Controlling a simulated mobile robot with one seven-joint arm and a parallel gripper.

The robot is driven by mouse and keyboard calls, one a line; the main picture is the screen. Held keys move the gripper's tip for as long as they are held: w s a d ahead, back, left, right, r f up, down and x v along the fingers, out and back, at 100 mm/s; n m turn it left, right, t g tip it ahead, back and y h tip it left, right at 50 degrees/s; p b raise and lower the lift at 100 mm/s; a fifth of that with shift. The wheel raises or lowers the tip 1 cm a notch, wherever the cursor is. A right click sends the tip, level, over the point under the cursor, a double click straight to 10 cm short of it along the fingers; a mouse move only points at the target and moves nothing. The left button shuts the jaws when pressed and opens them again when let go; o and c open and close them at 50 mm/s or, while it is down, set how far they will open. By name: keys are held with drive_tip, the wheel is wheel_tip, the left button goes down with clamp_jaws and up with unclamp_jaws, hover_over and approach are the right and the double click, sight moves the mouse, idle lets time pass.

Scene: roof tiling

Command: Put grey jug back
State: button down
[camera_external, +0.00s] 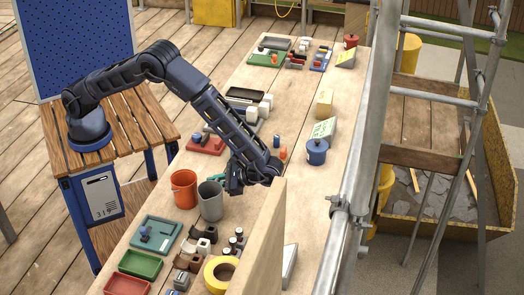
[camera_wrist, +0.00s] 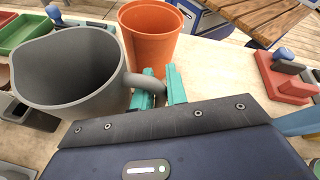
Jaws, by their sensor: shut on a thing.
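The grey jug (camera_wrist: 70,75) fills the left of the wrist view, upright with its open mouth facing up. Its handle reaches right to my gripper (camera_wrist: 160,88), whose teal fingers are shut on it. In the external view the jug (camera_external: 210,201) is at the near part of the long table, right next to the orange bucket, with my gripper (camera_external: 224,178) at its right side. I cannot tell whether the jug's base touches the table.
The orange bucket (camera_external: 185,188) stands just left of the jug. A wooden board (camera_external: 262,240) stands at the right. A blue pot (camera_external: 316,151) stands farther along; table around it is partly clear.

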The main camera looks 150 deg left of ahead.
drive_tip(key=shift+a+r+m+g+y, duration=0.1)
drive_tip(key=shift+a+m+g+y, duration=0.1)
drive_tip(key=shift+m+g+y, duration=0.35)
drive_tip(key=shift+a+r+m+g+y, duration=0.1)
drive_tip(key=shift+a+m+g+y, duration=0.1)
drive_tip(key=shift+m+g+y, duration=0.35)
drive_tip(key=w+a+r+m+g+y, duration=0.2)
drive_tip(key=a+r+m+y, duration=0.4)
drive_tip(key=a+m+y, duration=0.8)
drive_tip(key=w+a+r+m+t+y, duration=0.5)
drive_tip(key=w+r+m+t+y, duration=0.3)
drive_tip(key=w+r+m+t, duration=0.3)
drive_tip(key=f, duration=1.2)
drive_tip(key=s+f, duration=0.1)
drive_tip(key=f, duration=0.5)
drive_tip(key=shift+d+f, duration=0.15)
drive_tip(key=shift+f, duration=0.05)
drive_tip(key=shift+f, duration=0.1)
drive_tip(key=c, duration=1.4)
unclamp_jaws()
